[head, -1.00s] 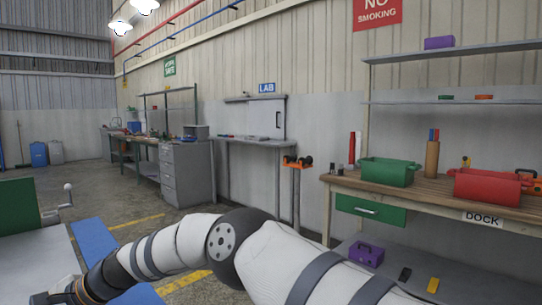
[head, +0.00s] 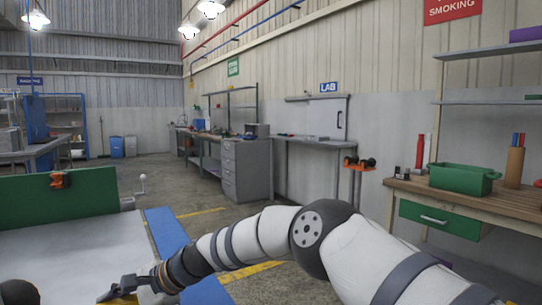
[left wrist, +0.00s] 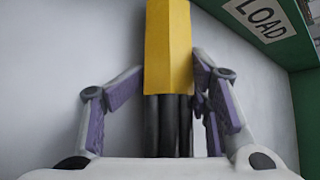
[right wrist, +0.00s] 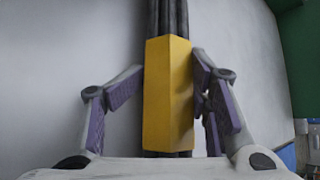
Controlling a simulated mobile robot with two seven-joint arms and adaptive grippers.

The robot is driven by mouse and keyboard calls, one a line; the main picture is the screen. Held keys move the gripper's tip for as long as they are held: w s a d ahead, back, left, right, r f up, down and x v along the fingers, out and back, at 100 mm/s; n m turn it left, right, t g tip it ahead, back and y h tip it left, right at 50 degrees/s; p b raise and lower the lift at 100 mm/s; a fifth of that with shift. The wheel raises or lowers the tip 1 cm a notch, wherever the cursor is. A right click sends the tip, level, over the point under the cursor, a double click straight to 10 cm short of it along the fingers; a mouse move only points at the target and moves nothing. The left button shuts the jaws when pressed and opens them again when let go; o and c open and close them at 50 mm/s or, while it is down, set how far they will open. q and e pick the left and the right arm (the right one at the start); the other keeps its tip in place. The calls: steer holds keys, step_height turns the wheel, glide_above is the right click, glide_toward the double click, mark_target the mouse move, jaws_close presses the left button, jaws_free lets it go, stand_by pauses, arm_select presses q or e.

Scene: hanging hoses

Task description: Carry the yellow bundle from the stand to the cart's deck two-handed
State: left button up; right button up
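The yellow bundle shows in the left wrist view (left wrist: 167,38) as a yellow sleeve around black hoses, and in the right wrist view as another yellow sleeve (right wrist: 166,105). My left gripper (left wrist: 169,66) has its purple-padded fingers against both sides of one sleeve. My right gripper (right wrist: 168,62) holds the other sleeve the same way. In the head view my right gripper (head: 118,291) is low over the cart's pale grey deck (head: 75,255), with a sliver of yellow beside it. My left gripper is outside the head view. I cannot tell whether the bundle touches the deck.
The cart's green end panel (head: 60,208) rises behind the deck, with an orange fitting (head: 60,179) on it. A blue floor strip (head: 168,240) runs right of the cart. A small orange stand (head: 358,170) and a workbench with a green bin (head: 463,180) stand at right.

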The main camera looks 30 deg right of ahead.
mark_target(136, 298)
arm_select(q)
steer(key=shift+v, duration=1.15)
arm_select(e)
steer(key=shift+v, duration=1.1)
arm_select(q)
steer(key=shift+v, duration=1.7)
arm_select(e)
steer(key=shift+v, duration=1.75)
arm_select(q)
steer(key=shift+w+a+r, duration=0.1)
steer(key=shift+r, duration=0.05)
arm_select(e)
steer(key=shift+w+a+r, duration=0.15)
steer(key=shift+r, duration=0.05)
arm_select(q)
steer(key=shift+o, duration=0.6)
steer(key=o, duration=0.5)
steer(key=shift+c, duration=0.2)
arm_select(e)
steer(key=shift+o, duration=0.4)
steer(key=o, duration=0.5)
